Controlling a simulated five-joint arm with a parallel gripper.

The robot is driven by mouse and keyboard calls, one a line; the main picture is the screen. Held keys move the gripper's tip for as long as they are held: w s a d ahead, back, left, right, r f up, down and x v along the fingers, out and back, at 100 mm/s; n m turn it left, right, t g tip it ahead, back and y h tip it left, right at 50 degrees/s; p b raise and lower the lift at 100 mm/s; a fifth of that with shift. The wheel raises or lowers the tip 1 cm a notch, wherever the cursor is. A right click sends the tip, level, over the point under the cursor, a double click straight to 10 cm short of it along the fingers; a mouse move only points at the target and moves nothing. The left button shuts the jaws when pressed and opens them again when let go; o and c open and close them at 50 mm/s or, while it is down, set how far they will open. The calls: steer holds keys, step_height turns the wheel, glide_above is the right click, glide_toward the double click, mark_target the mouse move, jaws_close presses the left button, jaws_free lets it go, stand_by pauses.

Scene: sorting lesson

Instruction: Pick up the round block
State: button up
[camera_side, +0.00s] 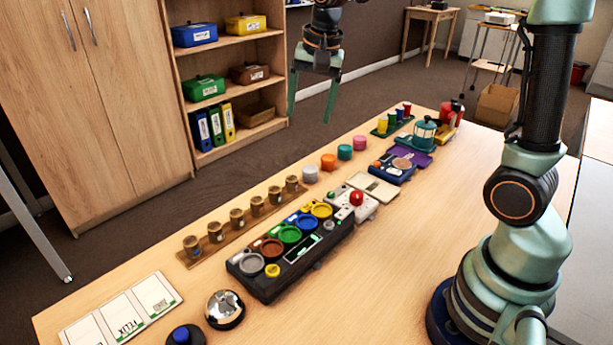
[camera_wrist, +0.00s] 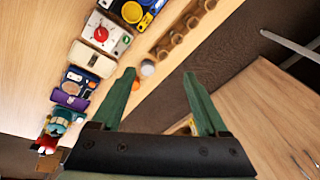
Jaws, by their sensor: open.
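Several short round blocks stand in a row near the far edge of the table in the side view: a pale grey one (camera_side: 310,173), an orange one (camera_side: 328,162), a teal one (camera_side: 345,152) and a pink one (camera_side: 360,143). In the wrist view the pale grey block (camera_wrist: 147,67) shows beside the left finger, with the orange block (camera_wrist: 136,84) partly hidden by that finger. The other two are hidden there. My gripper (camera_side: 309,121) is open and empty, fingers pointing down, well above the blocks. It also shows in the wrist view (camera_wrist: 159,74).
A black sorting console (camera_side: 325,243) with coloured round wells stands nearer the table's middle. A wooden strip (camera_side: 222,247) holds several small cups. A white box with a red knob (camera_side: 357,199) and a blue device (camera_side: 391,169) stand near the blocks. Shelves (camera_side: 226,75) stand behind.

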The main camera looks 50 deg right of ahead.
steer(key=w+d+f+m+g, duration=0.1)
steer(key=w+d+f+m, duration=0.1)
steer(key=w+f+m, duration=0.35)
steer(key=m+g, duration=0.2)
steer(key=m, duration=0.1)
glide_above(292, 178)
step_height(292, 178, down, 6)
steer(key=shift+m, duration=0.25)
steer(key=f, duration=0.6)
steer(key=shift+w+d+f, duration=0.1)
steer(key=shift+d+f, duration=0.15)
steer(key=shift+f, duration=0.05)
steer(key=shift+a+f, duration=0.15)
steer(key=shift+f, duration=1.25)
steer(key=shift+a+f, duration=0.15)
steer(key=shift+f, duration=1.2)
jaws_close()
